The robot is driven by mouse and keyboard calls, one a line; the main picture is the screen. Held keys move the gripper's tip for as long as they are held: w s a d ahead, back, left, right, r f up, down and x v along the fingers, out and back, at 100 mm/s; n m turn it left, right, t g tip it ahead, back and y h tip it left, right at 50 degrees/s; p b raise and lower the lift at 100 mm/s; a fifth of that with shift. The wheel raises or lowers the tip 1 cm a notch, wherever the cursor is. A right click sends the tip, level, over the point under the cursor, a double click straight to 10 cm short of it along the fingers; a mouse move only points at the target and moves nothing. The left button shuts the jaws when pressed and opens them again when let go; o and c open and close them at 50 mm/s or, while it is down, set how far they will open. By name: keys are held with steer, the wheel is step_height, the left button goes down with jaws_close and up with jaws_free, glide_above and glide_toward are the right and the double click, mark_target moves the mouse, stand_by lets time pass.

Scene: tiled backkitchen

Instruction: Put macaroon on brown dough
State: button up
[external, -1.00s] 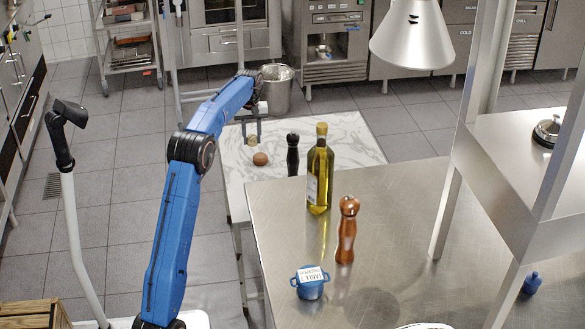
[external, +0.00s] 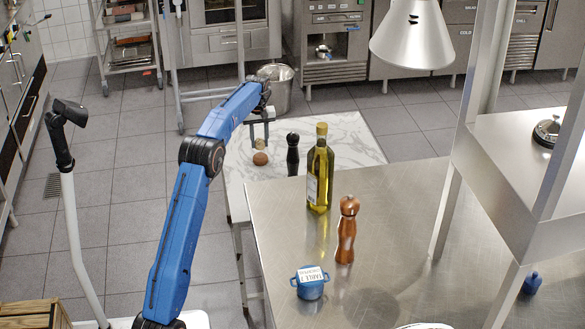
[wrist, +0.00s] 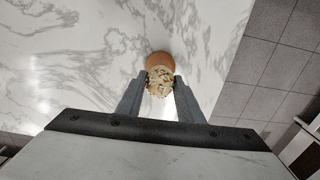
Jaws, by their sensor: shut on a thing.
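The brown dough (external: 260,159) is a round brown ball on the white marble table, left of the black mill. The macaroon (external: 260,144) is small, pale and speckled. My gripper (external: 260,140) is shut on it from both sides and points down over the dough. In the wrist view the macaroon (wrist: 160,82) sits between the two dark fingertips and covers part of the brown dough (wrist: 158,59). The macaroon appears directly above the dough; I cannot tell whether they touch.
A black mill (external: 293,155) stands close on the right, on the marble table (external: 345,140). An oil bottle (external: 319,175), a wooden mill (external: 347,230) and a small blue pot (external: 310,284) stand on the steel table. The marble left of the dough is clear.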

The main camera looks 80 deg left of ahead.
mark_target(260, 148)
steer(key=shift+f, duration=1.75)
steer(key=shift+f, duration=0.1)
steer(key=o, duration=1)
steer(key=shift+o, duration=0.2)
step_height(260, 148, up, 12)
steer(key=shift+f, duration=0.2)
steer(key=shift+r, duration=0.3)
